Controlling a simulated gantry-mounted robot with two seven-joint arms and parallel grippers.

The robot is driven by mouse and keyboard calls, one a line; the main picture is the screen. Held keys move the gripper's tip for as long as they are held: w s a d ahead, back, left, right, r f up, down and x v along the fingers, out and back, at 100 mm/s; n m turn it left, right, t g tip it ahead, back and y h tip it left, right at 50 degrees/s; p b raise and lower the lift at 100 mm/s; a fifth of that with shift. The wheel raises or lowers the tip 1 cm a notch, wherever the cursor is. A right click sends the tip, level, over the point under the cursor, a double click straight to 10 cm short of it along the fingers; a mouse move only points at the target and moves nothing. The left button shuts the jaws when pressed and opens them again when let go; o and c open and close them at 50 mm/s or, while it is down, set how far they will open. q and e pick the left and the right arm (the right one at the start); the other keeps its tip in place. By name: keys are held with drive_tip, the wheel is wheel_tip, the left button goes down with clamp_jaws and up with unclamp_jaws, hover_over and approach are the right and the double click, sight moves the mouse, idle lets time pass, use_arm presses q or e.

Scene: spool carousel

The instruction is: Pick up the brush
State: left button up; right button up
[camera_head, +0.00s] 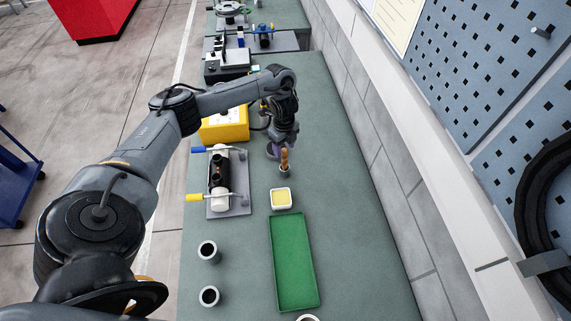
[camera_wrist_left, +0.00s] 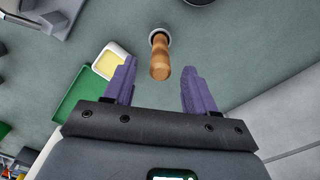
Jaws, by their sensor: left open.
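The brush (camera_head: 285,158) shows as a wooden handle standing upright in a small grey holder (camera_head: 284,172) on the green-grey bench. Its lower end is hidden in the holder. In the left wrist view the brush handle (camera_wrist_left: 160,62) lies ahead of the jaws, near the middle line between them. My left gripper (camera_head: 279,150) is beside the handle, with its purple fingers low over the bench. In the left wrist view my left gripper (camera_wrist_left: 159,78) is open, with one finger on each side of the handle's line and nothing held. My right gripper is not in view.
A white dish with yellow content (camera_head: 281,198) and a green tray (camera_head: 276,262) stand near the holder. A spool fixture (camera_head: 240,205), a yellow box (camera_head: 224,126) and two grey cups (camera_head: 208,251) (camera_head: 209,296) are left. A wall runs along the right; the bench beside it is clear.

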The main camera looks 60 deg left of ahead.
sight(284, 156)
use_arm(q)
drive_tip(key=shift+d+f, duration=0.1)
drive_tip(key=shift+f, duration=2.75)
drive_tip(key=shift+c, duration=0.3)
clamp_jaws()
